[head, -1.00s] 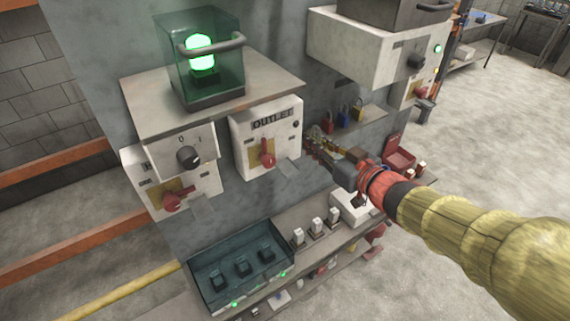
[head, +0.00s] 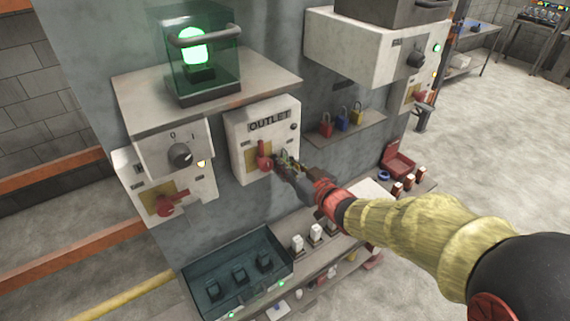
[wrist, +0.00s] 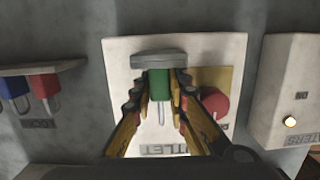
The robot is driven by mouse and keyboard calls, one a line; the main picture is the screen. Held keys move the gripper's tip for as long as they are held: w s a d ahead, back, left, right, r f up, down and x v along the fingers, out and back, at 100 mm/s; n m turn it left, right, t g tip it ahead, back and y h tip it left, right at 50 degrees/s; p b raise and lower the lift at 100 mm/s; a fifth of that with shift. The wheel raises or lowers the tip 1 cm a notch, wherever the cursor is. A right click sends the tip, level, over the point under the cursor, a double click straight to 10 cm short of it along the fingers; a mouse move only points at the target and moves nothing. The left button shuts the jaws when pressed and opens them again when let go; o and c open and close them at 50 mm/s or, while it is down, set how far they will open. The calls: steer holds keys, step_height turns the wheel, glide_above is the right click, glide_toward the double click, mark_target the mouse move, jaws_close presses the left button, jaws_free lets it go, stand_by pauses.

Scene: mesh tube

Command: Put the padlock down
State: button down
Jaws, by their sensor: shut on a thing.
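A green padlock (wrist: 159,86) is between the fingers of my gripper (wrist: 160,92), which is shut on it. Its thin shackle points toward the bottom of the wrist view, where the panel lettering is upside down. The padlock is in front of the white OUTLET panel (wrist: 122,58), beside the panel's small grey ledge (wrist: 165,60); I cannot tell whether they touch. In the head view my gripper (head: 279,163) is at the right part of the OUTLET panel (head: 246,120) and hides the ledge and most of the padlock.
A red lever (wrist: 215,107) on a yellow plate is close to my fingers. A wall shelf (head: 366,132) holds red (head: 326,126), blue (head: 341,120) and yellow (head: 357,113) padlocks. Below are a dark tray (head: 215,290) and a bench with switches. Another lever panel (wrist: 285,85) stands beside.

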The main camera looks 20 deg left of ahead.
steer(key=shift+r, duration=0.1)
steer(key=c, duration=1.8)
jaws_free()
steer(key=shift+o, duration=0.3)
steer(key=shift+s+r, duration=0.1)
steer(key=p+v, duration=0.1)
steer(key=v, duration=1.1)
